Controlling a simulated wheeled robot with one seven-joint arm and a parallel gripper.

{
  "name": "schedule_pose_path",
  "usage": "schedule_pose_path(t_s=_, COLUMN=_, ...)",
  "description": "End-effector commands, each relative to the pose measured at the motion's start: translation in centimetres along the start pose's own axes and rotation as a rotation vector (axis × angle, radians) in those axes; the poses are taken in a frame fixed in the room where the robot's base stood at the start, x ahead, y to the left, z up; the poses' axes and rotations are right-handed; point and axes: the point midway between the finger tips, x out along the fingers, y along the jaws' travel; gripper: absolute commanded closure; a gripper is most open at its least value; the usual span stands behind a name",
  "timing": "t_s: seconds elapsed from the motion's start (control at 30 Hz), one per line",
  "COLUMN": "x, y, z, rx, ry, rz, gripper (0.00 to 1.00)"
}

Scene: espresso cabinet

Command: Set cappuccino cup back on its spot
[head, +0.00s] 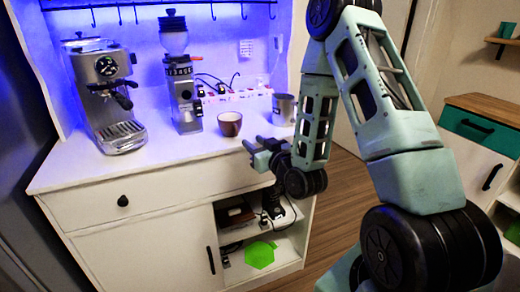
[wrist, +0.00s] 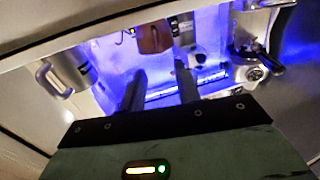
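The cappuccino cup (head: 230,124) is dark red-brown with a pale inside and stands upright on the white counter, left of the metal pitcher. In the wrist view the cup (wrist: 153,38) shows at the top, beyond the fingertips. My gripper (head: 254,147) is at the counter's front edge, to the right of and nearer than the cup, apart from it. In the wrist view my gripper's two fingers (wrist: 161,76) are spread with nothing between them. I cannot tell which place is the cup's spot.
A metal pitcher (head: 284,109) stands right of the cup. A coffee grinder (head: 181,90) and an espresso machine (head: 104,92) stand to the left. Cables and a power strip lie behind. A green hexagonal piece (head: 260,254) lies in the open lower cabinet. The counter's front left is clear.

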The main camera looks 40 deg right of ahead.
Motion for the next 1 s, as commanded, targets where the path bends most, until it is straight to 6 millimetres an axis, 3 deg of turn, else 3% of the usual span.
schedule_pose_path(t_s=0.1, x=-0.2, y=0.0, z=-0.8, rx=0.003, ry=-0.003, rz=-0.002, gripper=0.67)
schedule_pose_path(t_s=0.73, x=-2.4, y=-0.3, z=-0.3, rx=-0.001, ry=-0.006, rz=-0.009, gripper=0.67)
schedule_pose_path(t_s=0.87, x=-1.3, y=-2.6, z=-0.5, rx=-0.014, ry=-0.071, rz=-0.072, gripper=0.67)
schedule_pose_path(t_s=1.0, x=-0.1, y=-7.9, z=-0.8, rx=-0.046, ry=-0.233, rz=-0.202, gripper=0.67)
